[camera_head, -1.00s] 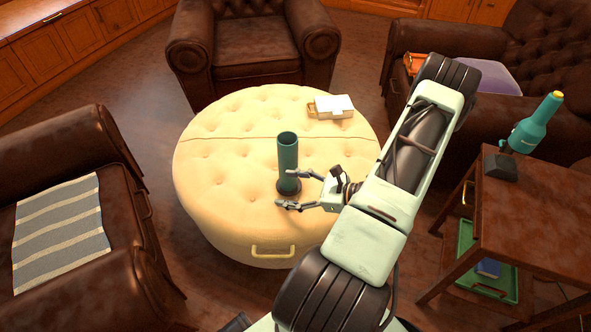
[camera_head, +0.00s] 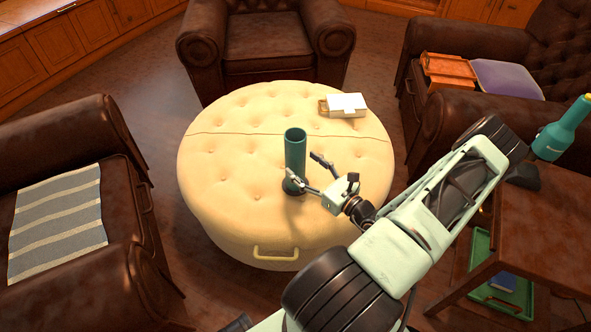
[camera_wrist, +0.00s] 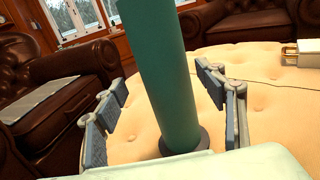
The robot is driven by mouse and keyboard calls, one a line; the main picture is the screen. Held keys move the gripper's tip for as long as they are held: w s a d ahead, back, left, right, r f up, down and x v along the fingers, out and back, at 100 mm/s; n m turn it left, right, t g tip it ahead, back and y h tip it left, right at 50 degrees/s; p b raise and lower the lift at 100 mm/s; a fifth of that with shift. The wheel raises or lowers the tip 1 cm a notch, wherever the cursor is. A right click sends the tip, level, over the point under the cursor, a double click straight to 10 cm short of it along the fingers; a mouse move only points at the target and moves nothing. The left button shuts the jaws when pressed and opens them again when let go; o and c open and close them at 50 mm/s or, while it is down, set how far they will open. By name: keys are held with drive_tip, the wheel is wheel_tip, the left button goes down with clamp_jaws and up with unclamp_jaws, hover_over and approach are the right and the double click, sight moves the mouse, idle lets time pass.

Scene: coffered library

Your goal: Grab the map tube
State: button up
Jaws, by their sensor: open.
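The map tube (camera_head: 295,152) is a teal open-topped cylinder with a dark round base, standing upright on the cream tufted ottoman (camera_head: 225,150). My gripper (camera_head: 304,165) is open, low beside the tube on its right. In the head view, one finger overlaps the tube's lower front and the other is to its right. In the wrist view, the tube (camera_wrist: 160,75) rises between the two spread fingers, with visible gaps on both sides. The fingers do not close on it. The tube's top is out of the wrist view.
A white box-like item (camera_head: 345,104) lies at the ottoman's back right. Brown leather armchairs (camera_head: 265,50) stand around. A side table (camera_head: 545,240) at the right carries a teal lamp-like object (camera_head: 560,130). The ottoman's left part is clear.

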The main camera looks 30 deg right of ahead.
sight(302, 164)
drive_tip(key=w, duration=0.2)
drive_tip(key=w+b, duration=0.1)
drive_tip(key=shift+w+a+f, duration=0.1)
drive_tip(key=shift+w+f, duration=0.15)
drive_tip(key=shift+w, duration=0.15)
drive_tip(key=shift+w+r, duration=0.1)
drive_tip(key=shift+w, duration=0.4)
drive_tip(key=shift+c, duration=0.4)
clamp_jaws()
drive_tip(key=shift+r, duration=0.1)
